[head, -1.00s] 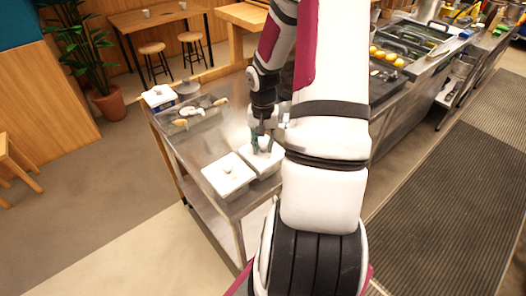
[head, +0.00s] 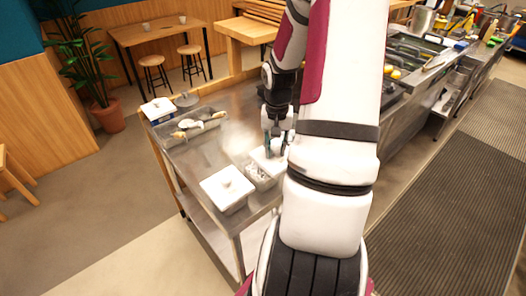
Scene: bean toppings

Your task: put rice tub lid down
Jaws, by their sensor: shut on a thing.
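My gripper (head: 277,149) is over the right part of the steel counter, partly hidden by my own arm. It is shut on the white rice tub lid (head: 264,161). The lid is at the back right of the open rice tub (head: 246,174), whose pale contents show. Part of the lid is hidden behind my arm, and I cannot tell whether it touches the counter or the tub.
A second tub with its white lid (head: 227,186) on stands in front left of the open one. A tray with utensils (head: 192,128) and a blue-and-white box (head: 158,108) are at the back left. Steel counter (head: 205,152) between them is clear.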

